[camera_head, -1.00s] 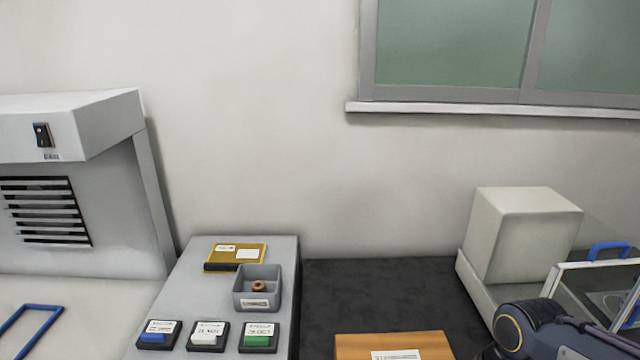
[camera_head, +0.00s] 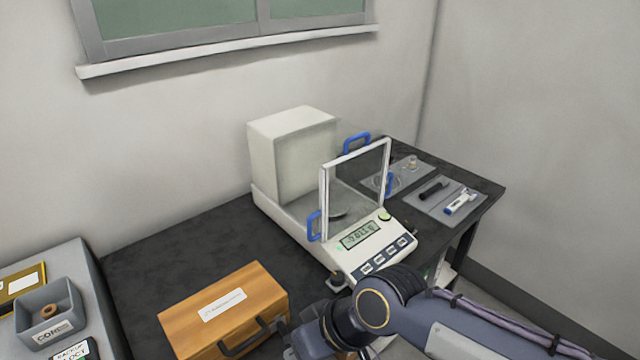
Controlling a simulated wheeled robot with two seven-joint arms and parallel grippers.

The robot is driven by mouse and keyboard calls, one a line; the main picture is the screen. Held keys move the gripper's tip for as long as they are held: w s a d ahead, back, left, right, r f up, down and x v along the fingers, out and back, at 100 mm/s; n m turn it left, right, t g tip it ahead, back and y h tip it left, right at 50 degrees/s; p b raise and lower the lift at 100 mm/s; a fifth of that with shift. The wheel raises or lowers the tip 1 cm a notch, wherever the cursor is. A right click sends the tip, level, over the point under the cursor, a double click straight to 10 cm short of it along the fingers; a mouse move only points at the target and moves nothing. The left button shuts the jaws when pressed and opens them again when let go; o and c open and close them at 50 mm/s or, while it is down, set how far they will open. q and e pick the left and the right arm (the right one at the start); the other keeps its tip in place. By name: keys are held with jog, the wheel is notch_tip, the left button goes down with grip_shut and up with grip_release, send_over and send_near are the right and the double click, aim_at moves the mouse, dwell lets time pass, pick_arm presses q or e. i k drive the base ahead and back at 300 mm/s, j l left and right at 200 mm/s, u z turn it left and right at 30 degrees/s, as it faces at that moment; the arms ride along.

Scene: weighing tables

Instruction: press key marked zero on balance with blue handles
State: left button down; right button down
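The balance (camera_head: 283,207) stands on the dark table, with a clear draft shield and blue handles (camera_head: 314,225) on its panes and top. Its front panel has a lit display (camera_head: 360,234) and a row of several dark keys (camera_head: 379,259). The key labels are too small to read, so I cannot tell which is zero. My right arm comes in from the lower right, and its joint is in front of the panel's lower edge in the picture. My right gripper's fingers do not show. My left gripper is out of view.
A wooden case (camera_head: 225,303) with a dark handle is left of the balance. Grey mats (camera_head: 425,204) with small tools lie to its right. A grey tray (camera_head: 47,331) with a ring-shaped piece is at far left. Bare table (camera_head: 160,250) lies between.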

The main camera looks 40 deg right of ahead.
aim_at(380, 259)
jog(key=k+j+z, duration=0.1)
jog(key=z, duration=0.4)
jog(key=k+j+z, duration=0.15)
jog(key=z, duration=0.3)
jog(key=k+z, duration=0.15)
jog(key=z, duration=0.35)
jog(key=i, duration=0.45)
